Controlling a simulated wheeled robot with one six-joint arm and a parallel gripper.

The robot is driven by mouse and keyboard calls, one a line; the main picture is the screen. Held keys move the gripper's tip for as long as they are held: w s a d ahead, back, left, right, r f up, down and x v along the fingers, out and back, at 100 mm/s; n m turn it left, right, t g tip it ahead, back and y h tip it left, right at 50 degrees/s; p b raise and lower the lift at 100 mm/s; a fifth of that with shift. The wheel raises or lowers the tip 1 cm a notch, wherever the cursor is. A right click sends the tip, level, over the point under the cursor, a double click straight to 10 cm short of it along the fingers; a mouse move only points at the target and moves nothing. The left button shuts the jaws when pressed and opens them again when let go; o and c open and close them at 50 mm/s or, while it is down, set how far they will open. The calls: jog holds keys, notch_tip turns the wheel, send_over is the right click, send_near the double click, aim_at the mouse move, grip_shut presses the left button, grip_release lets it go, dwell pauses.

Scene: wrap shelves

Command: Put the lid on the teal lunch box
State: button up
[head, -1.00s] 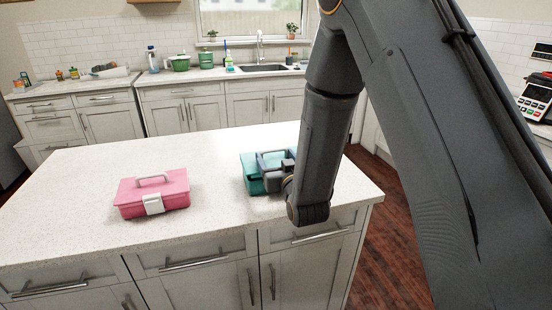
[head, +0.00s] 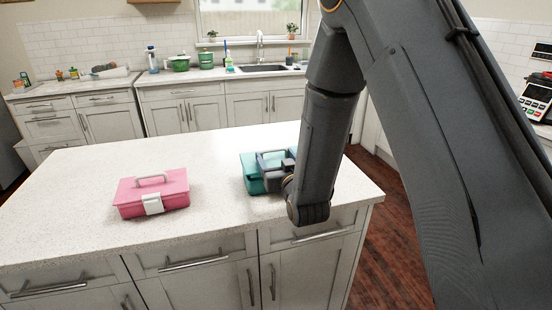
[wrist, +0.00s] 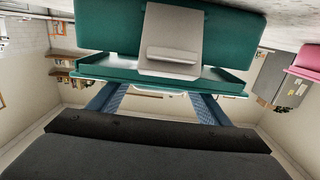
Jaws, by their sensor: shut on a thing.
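The teal lunch box (head: 248,183) stands on the island counter, partly hidden by my gripper in the head view. In the wrist view, which looks upside down, its teal body (wrist: 110,30) fills the top. The teal lid (wrist: 105,70) lies right against the body's rim side, with a grey latch (wrist: 172,40) hanging across the body's front. My gripper (wrist: 155,98) is shut on the lid's handle, its two blue fingers at the lid's top side. The gripper also shows over the box in the head view (head: 274,160). I cannot tell if the lid is fully seated.
A closed pink lunch box (head: 150,193) with a white latch stands to the left on the same white counter (head: 90,220). The counter is clear between the two boxes and behind them. The counter's front edge runs close before the teal box.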

jog(key=shift+f+b, duration=0.9)
jog(key=shift+f, duration=0.25)
jog(key=o, duration=1.2)
jog(key=shift+c, duration=0.2)
jog(key=shift+s, duration=0.1)
jog(key=b+v, duration=0.2)
jog(key=v, duration=0.5)
jog(key=shift+s+d, duration=0.1)
jog(key=shift+s, duration=0.2)
jog(key=shift+s, duration=0.1)
